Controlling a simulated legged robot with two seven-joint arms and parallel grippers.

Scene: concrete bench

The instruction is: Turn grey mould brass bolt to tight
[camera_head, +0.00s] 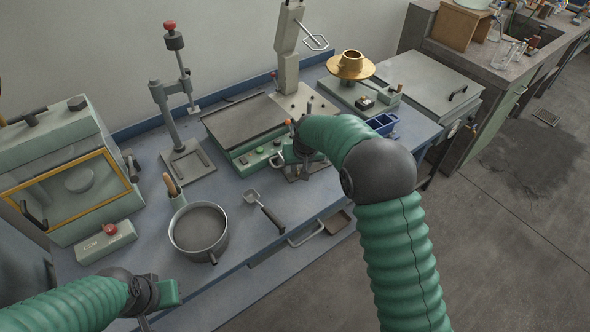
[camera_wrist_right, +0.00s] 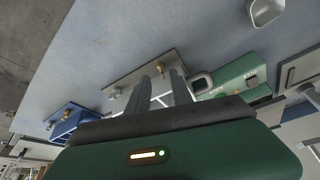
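The grey mould (camera_wrist_right: 143,82) shows in the right wrist view as a flat grey block on the blue bench, with a small brass bolt (camera_wrist_right: 160,67) near its middle. A second brass fitting (camera_wrist_right: 117,90) shows to its left. My right gripper (camera_wrist_right: 161,82) has its two fingers apart, with the bolt seen in the gap just past the fingertips. I cannot tell whether they touch it. In the head view my right gripper (camera_head: 298,160) is over the mould's spot and mostly hides it. My left gripper (camera_head: 165,292) is at the lower left, away from the mould, its fingers unclear.
A grey pot (camera_head: 199,230) and a scoop (camera_head: 262,208) lie left on the bench. A press stand (camera_head: 180,130) rises behind.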

